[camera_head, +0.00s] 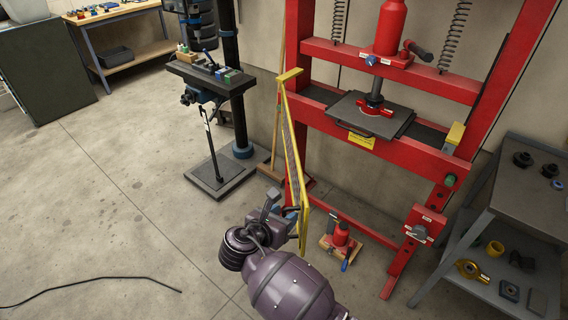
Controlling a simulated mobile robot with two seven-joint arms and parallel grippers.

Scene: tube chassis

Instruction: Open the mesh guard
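The mesh guard (292,145) is a yellow-framed panel with dark mesh. It stands out from the left upright of the red press (410,62) toward me and shows nearly edge-on, at a wide angle to the press front. The press opening behind it is uncovered. My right gripper (293,212) is at the guard's near, lower end, at or touching its frame. Its fingertips are small and partly hidden, so I cannot tell whether they are open or shut on the guard. My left gripper is not in view.
A drill press (212,80) stands left of the press. A small board with a red bottle jack (341,235) lies on the floor by my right arm. A grey shelf cart (500,225) stands at right. A black cable (85,282) lies on the otherwise clear floor at left.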

